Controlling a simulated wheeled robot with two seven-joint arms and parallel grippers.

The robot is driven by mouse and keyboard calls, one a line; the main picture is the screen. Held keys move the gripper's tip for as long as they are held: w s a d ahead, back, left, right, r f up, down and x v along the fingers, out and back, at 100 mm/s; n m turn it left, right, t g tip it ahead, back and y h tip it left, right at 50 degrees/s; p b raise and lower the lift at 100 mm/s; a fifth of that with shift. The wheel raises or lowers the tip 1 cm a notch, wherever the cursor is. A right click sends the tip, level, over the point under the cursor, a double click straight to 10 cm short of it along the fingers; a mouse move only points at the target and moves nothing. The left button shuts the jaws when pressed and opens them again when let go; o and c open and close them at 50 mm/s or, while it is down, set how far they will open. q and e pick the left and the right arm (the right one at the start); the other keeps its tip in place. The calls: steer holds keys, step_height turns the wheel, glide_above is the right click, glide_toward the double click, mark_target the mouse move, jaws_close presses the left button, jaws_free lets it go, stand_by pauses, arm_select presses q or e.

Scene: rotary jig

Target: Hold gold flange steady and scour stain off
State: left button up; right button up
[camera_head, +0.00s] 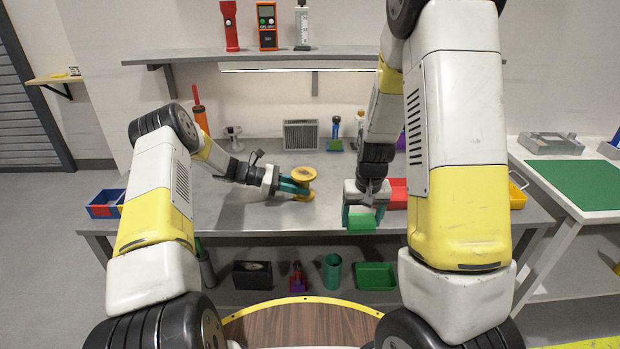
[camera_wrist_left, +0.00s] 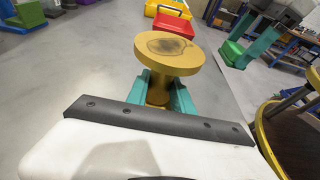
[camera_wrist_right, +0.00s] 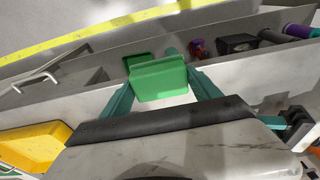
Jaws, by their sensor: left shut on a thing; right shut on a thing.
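The gold flange (camera_head: 303,174) is a spool shape with a wide round top, upright at the bench. In the left wrist view, a dark ring-shaped stain (camera_wrist_left: 171,46) marks the top face of the flange (camera_wrist_left: 150,62). My left gripper (camera_head: 290,187) is shut on the flange's narrower stem, below the top disc. My right gripper (camera_head: 364,212) is shut on a green scouring block (camera_head: 361,223), which also shows between the fingers in the right wrist view (camera_wrist_right: 158,79). The block is to the right of the flange, apart from it and nearer the bench's front edge.
A red tray (camera_head: 398,187) and a yellow bin (camera_head: 518,196) sit on the right of the bench, partly behind my right arm. A blue bin (camera_head: 104,204) is at the left end. A grey vented box (camera_head: 300,135) stands at the back. The bench (camera_head: 255,215) in front of the flange is clear.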

steer(key=w+a+r+n+y, duration=0.1)
steer(key=w+a+r+n, duration=0.4)
steer(key=w+n, duration=0.4)
step_height(320, 180, up, 9)
steer(key=n+g, duration=0.2)
steer(key=n, duration=0.7)
glide_above(315, 174)
steer(key=shift+y, duration=0.4)
steer(key=shift+w+f, duration=0.15)
steer(key=shift+f, duration=2.85)
steer(key=shift+a+f, duration=0.3)
steer(key=shift+f, duration=0.45)
steer(key=shift+c, duration=0.7)
steer(key=shift+w+a+f, duration=0.1)
steer(key=shift+w+a, duration=0.05)
steer(key=shift+a, duration=1.45)
steer(key=shift+w+a+f, duration=0.1)
steer(key=shift+a, duration=1.5)
steer(key=shift+s+d, duration=0.15)
steer(key=shift+d, duration=1.7)
steer(key=shift+s+d, duration=0.15)
steer(key=shift+d, duration=1.65)
step_height(315, 174, up, 3)
steer(key=shift+w+a+f, duration=0.1)
steer(key=shift+a, duration=0.05)
steer(key=shift+r, duration=2.85)
